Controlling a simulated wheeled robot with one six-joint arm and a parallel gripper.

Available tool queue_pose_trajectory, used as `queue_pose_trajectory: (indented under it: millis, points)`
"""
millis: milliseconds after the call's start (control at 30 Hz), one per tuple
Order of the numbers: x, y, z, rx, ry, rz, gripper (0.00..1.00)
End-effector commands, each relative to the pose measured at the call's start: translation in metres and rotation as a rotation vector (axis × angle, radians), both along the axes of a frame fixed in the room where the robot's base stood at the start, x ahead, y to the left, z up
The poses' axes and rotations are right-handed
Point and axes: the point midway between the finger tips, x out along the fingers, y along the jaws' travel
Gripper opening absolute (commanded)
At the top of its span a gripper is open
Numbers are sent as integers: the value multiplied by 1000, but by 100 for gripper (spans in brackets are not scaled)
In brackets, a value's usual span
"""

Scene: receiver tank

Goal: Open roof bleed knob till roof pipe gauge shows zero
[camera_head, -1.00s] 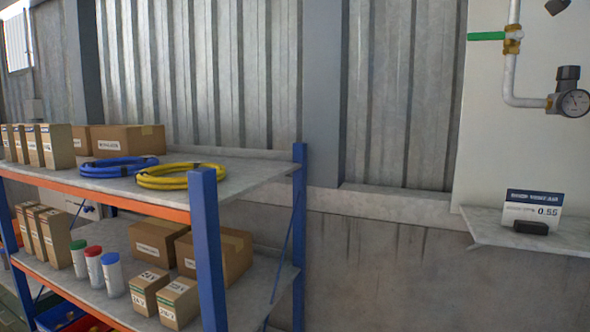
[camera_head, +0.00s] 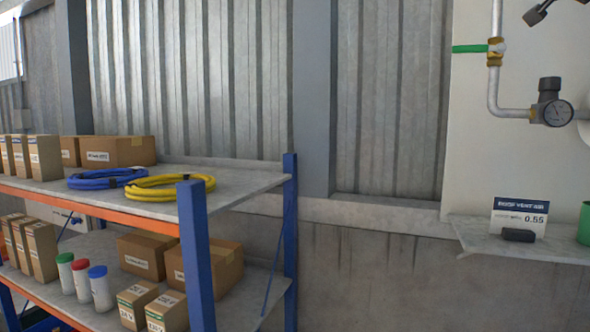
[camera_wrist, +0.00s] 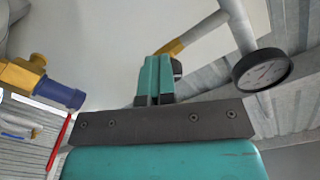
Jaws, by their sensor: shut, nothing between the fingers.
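In the wrist view my gripper (camera_wrist: 154,62) has its two teal fingers shut together, with nothing seen between them. A round black-rimmed gauge (camera_wrist: 262,70) on a pale pipe is to their right; its reading is too small to tell. A dark part (camera_wrist: 177,69) shows just behind the fingers, mostly hidden; I cannot tell whether it is the bleed knob or whether the fingers touch it. In the head view a dark-knobbed regulator (camera_head: 549,88) with a round dial (camera_head: 558,113) sits on a white pipe. I cannot tell whether this is the roof pipe gauge. My gripper is not clearly seen there.
A green-levered valve (camera_head: 494,50) is on the pipe. A storage rack (camera_head: 194,255) stands left. A brass fitting with a blue end (camera_wrist: 40,80) is left of my fingers.

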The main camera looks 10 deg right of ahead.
Motion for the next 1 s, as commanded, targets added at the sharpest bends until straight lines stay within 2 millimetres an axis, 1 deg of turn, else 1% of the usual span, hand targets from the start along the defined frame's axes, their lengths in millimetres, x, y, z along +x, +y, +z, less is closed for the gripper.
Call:
queue_pose_trajectory:
  millis: [33, 500, 800, 1000]
  points:
    - [7, 6, 5, -15, -11, 19, 0]
    - [11, 10, 8, -12, -5, 18, 0]
    - [11, 10, 7, -11, -3, 19, 0]
    - [14, 14, 3, -11, -1, 20, 0]
